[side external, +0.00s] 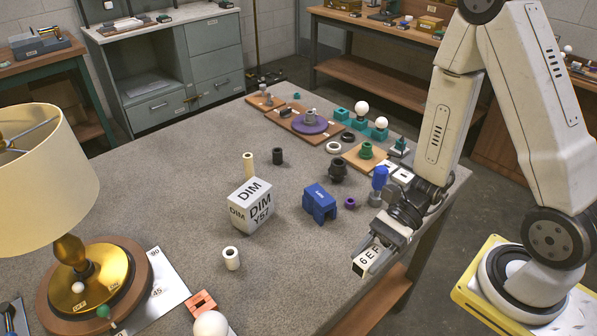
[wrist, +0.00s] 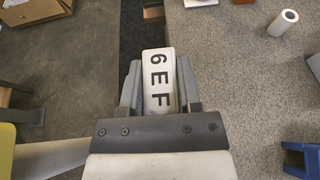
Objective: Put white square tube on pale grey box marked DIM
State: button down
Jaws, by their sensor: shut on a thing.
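The white square tube (side external: 367,261), marked 6EF, is held in my gripper (side external: 376,244). It tilts downward, and a dark open end faces the camera. In the wrist view the tube (wrist: 159,80) lies between the two fingers of my gripper (wrist: 159,88), which are shut on its sides. The pale grey box marked DIM (side external: 250,207) stands on the table, left of my gripper and apart from it. Its visible top is bare. A pale corner at the right edge of the wrist view may be this box; I cannot tell.
A blue block (side external: 319,203) stands between the box and my gripper. A cream post (side external: 249,165) and a white round tube (side external: 231,258) stand near the box. A lamp (side external: 60,200) fills the left. The table's right edge lies near my gripper.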

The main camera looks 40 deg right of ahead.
jog(key=w+r+m+t, duration=0.1)
jog(key=w+r, duration=0.2)
jog(key=w, duration=0.3)
jog(key=w+r+m+t, duration=0.1)
jog(key=w+r+t, duration=0.1)
jog(key=w+r, duration=0.2)
jog(key=w+r+m+t+h, duration=0.1)
jog(key=w+r+m, duration=0.1)
jog(key=w, duration=0.7)
jog(key=shift+w+d+r+t, duration=0.15)
jog(key=shift+w+r+t, duration=0.2)
jog(key=shift+r, duration=0.35)
send_over(251, 192)
jog(key=s, duration=0.1)
notch_tip(251, 192, down, 8)
jog(key=shift+d+f, duration=0.15)
jog(key=shift+w+f, duration=0.5)
jog(key=shift+f, duration=0.05)
